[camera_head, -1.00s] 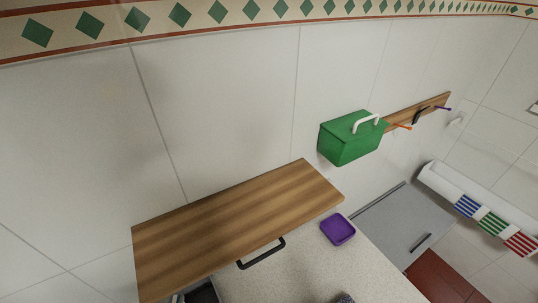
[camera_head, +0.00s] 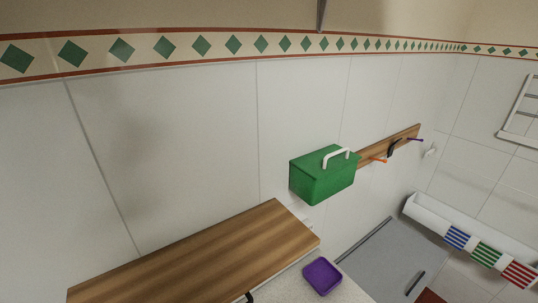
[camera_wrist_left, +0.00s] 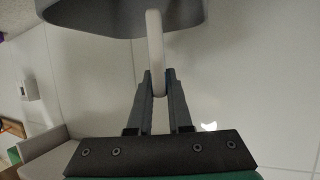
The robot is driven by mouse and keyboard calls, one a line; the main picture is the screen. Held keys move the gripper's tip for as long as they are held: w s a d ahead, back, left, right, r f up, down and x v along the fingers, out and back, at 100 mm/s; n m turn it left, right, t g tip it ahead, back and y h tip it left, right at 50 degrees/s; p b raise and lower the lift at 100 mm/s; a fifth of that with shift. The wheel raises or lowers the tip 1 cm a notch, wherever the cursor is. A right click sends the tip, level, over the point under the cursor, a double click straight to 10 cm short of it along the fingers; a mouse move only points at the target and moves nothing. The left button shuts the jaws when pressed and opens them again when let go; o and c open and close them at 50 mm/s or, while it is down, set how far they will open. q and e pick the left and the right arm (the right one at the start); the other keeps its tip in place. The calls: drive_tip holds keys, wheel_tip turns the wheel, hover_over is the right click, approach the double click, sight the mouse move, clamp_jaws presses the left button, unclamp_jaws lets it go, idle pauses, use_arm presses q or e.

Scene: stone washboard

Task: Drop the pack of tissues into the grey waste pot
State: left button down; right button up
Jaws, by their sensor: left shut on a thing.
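My left gripper (camera_wrist_left: 158,84) shows in the left wrist view, its two dark fingers closed on a white handle (camera_wrist_left: 154,45). The handle runs up to a dark grey rounded object (camera_wrist_left: 105,14) at the top of the view, cut off by the frame edge. I cannot tell for sure whether this object is the grey waste pot. I cannot make out the pack of tissues in either view. My right gripper is not in view, and neither gripper shows in the head view.
In the head view, a green box with a white handle (camera_head: 322,178) is by the tiled wall. A wooden board (camera_head: 190,260) lies at the lower left, beside a purple tray (camera_head: 322,277). A peg rail (camera_head: 400,143) and a white trough with striped cloths (camera_head: 425,213) are at the right.

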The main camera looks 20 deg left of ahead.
use_arm(q)
wheel_tip(320, 180, down, 3)
drive_tip(key=shift+f+b, duration=0.1)
drive_tip(key=shift+b, duration=0.85)
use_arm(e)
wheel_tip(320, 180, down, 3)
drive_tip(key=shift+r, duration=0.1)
use_arm(q)
drive_tip(key=c, duration=0.8)
unclamp_jaws()
drive_tip(key=shift+o, duration=0.2)
drive_tip(key=shift+d, duration=0.1)
drive_tip(key=b+v, duration=0.1)
drive_tip(key=v, duration=1)
drive_tip(key=shift+s+r, duration=0.2)
drive_tip(key=shift+r, duration=0.1)
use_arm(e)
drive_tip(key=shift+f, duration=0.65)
use_arm(q)
drive_tip(key=shift+d, duration=0.1)
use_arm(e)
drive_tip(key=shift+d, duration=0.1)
